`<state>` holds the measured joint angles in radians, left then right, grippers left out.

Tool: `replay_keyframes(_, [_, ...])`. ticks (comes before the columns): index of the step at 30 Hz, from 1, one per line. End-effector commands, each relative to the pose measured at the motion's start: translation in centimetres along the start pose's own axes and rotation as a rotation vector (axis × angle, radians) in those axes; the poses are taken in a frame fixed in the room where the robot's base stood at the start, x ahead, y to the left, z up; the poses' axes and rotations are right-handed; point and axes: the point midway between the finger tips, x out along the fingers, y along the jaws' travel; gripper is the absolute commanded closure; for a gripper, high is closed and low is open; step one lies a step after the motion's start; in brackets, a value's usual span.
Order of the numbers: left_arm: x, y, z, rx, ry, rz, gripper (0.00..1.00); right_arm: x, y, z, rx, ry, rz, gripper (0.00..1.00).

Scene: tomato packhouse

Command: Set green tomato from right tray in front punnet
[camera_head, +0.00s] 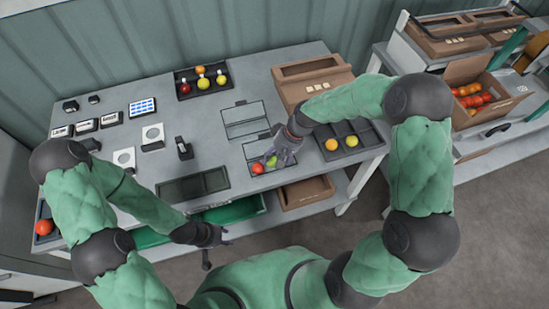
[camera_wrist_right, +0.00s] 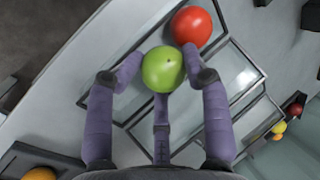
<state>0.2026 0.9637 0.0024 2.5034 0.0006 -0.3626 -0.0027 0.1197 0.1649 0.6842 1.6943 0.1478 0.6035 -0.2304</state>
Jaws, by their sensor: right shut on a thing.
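A green tomato (camera_wrist_right: 163,69) is between the fingers of my right gripper (camera_wrist_right: 162,80), which is shut on it. In the head view my right gripper (camera_head: 277,150) is over the front punnet (camera_head: 251,151), a clear tray on the table, and the green tomato (camera_head: 273,161) shows at its fingers. A red tomato (camera_wrist_right: 191,27) lies in that punnet, beside the green one; it also shows in the head view (camera_head: 258,168). The right tray (camera_head: 364,130) is dark and holds an orange and a yellow tomato. My left gripper (camera_head: 220,235) is empty near the table's front edge, its fingers spread.
Another clear punnet (camera_head: 244,120) stands empty behind. A dark tray (camera_head: 187,78) with several tomatoes is at the back. A cardboard box (camera_head: 312,70) stands at the back right. Scales and small devices (camera_head: 152,136) fill the left; a dark panel (camera_head: 194,187) lies in front.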

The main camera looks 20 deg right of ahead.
Motion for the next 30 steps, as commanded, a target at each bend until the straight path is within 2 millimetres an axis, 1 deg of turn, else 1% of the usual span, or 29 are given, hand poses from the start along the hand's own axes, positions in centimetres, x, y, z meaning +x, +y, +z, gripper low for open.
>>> replay_keyframes(1, [0.09,-0.03,0.0,0.0,0.0,0.0,0.6,0.8,0.15,0.81,0.002,-0.021,-0.001,0.68])
replay_keyframes(4, [0.11,-0.04,0.0,0.0,0.0,0.0,0.6,0.85,0.16,0.85,0.002,-0.023,-0.001,0.68])
replay_keyframes(5, [0.11,-0.04,0.0,0.0,0.0,0.0,0.6,0.85,0.15,0.86,0.002,-0.023,-0.001,0.47])
replay_keyframes(6, [0.1,-0.04,0.0,0.0,0.0,0.0,0.6,0.85,0.15,0.86,0.002,-0.023,-0.001,0.35])
replay_keyframes(7, [0.1,-0.04,0.0,0.0,0.0,0.0,0.6,0.84,0.15,0.87,0.002,-0.023,-0.001,0.27])
replay_keyframes(8, [0.1,-0.04,0.0,0.0,0.0,0.0,0.6,0.82,0.15,0.86,0.002,-0.023,-0.001,0.22])
replay_keyframes(22, [0.05,-0.02,0.0,0.0,0.0,0.0,0.6,0.34,0.05,0.36,0.001,-0.01,-0.001,0.22])
replay_keyframes(24, [0.04,-0.02,0.0,0.0,0.0,0.0,0.6,0.31,0.04,0.34,0.001,-0.009,-0.001,0.37])
replay_keyframes(30, [0.04,-0.01,0.0,0.0,0.0,0.0,0.6,0.26,0.03,0.29,0.0,-0.008,-0.001,0.38])
